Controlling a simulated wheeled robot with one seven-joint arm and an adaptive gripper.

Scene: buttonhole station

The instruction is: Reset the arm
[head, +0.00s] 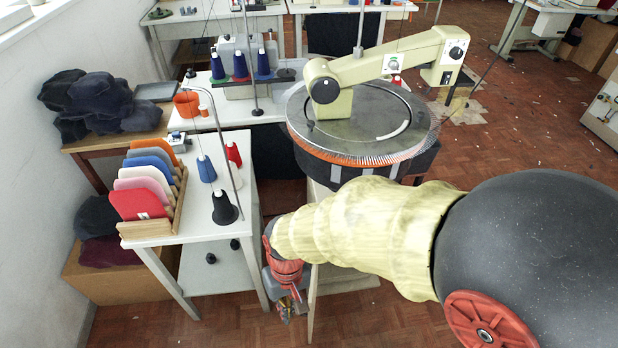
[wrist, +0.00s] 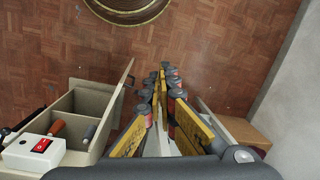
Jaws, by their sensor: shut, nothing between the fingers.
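My gripper (wrist: 161,75) is shut and empty in the wrist view, its yellow-padded fingers meeting near the middle. In the head view my gripper (head: 288,308) hangs low at the end of my arm, beside the front right leg of the white table, below its top. My arm, in a pale yellow sleeve, reaches in from the right and hides part of what is behind it.
The white table (head: 205,231) carries a rack of coloured pads (head: 147,190) and thread cones (head: 224,207). A round dial machine (head: 360,135) stands behind my arm. The wrist view shows a beige divided box (wrist: 85,103) and a red switch (wrist: 42,145). Open parquet floor lies at the front.

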